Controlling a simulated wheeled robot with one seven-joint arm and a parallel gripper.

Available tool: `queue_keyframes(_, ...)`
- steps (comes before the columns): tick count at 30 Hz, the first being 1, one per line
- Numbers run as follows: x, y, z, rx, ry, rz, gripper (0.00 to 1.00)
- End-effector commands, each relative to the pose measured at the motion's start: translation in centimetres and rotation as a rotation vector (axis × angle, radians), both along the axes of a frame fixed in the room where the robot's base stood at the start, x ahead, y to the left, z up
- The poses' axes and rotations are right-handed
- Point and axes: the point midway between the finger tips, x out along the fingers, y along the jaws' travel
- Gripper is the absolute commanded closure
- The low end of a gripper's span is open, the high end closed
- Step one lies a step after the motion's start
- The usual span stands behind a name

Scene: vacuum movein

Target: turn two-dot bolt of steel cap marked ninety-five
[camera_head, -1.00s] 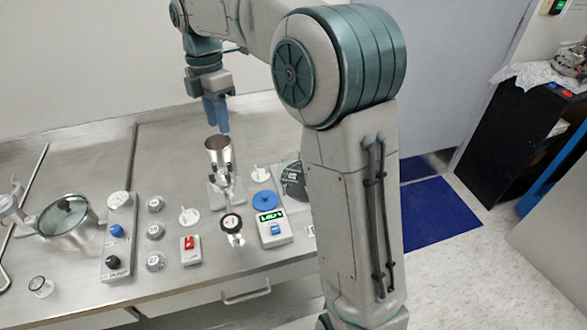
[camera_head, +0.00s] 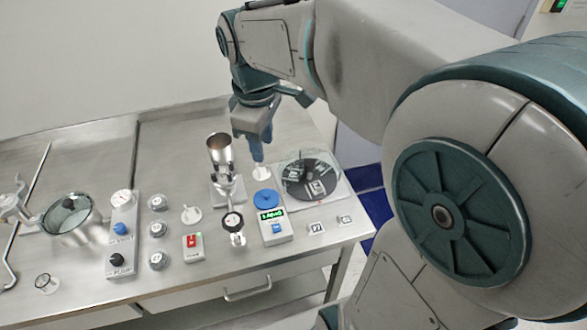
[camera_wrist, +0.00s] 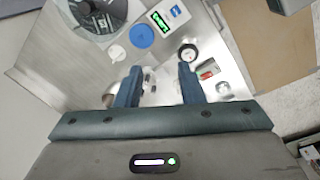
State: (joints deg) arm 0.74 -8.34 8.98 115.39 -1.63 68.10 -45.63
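Several small round steel caps (camera_head: 158,229) stand in a column on the steel table, left of centre in the head view. Their markings and any dotted bolts are too small to read. My gripper (camera_head: 254,150) hangs above the table near the white-handled piece (camera_head: 261,173), to the right of the caps. In the wrist view its two blue fingers (camera_wrist: 160,84) are apart with nothing held between them. Shiny metal parts show below and between the fingers. I cannot tell in the wrist view which steel piece is a cap.
A steel cup on a stand (camera_head: 220,152) rises left of my gripper. Around it are a blue disc (camera_head: 265,199), a green-display device (camera_head: 274,227), a red-switch box (camera_head: 193,247), a black round disc unit (camera_head: 311,177) and a lidded pot (camera_head: 69,219). The table's back left is clear.

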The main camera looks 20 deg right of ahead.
Motion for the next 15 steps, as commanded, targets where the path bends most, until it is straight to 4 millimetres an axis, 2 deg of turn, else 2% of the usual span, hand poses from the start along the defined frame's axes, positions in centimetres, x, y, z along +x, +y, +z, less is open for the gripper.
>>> queue_keyframes(15,-6.5,-2.9,-1.5,0.089,-0.131,-0.512,0.65)
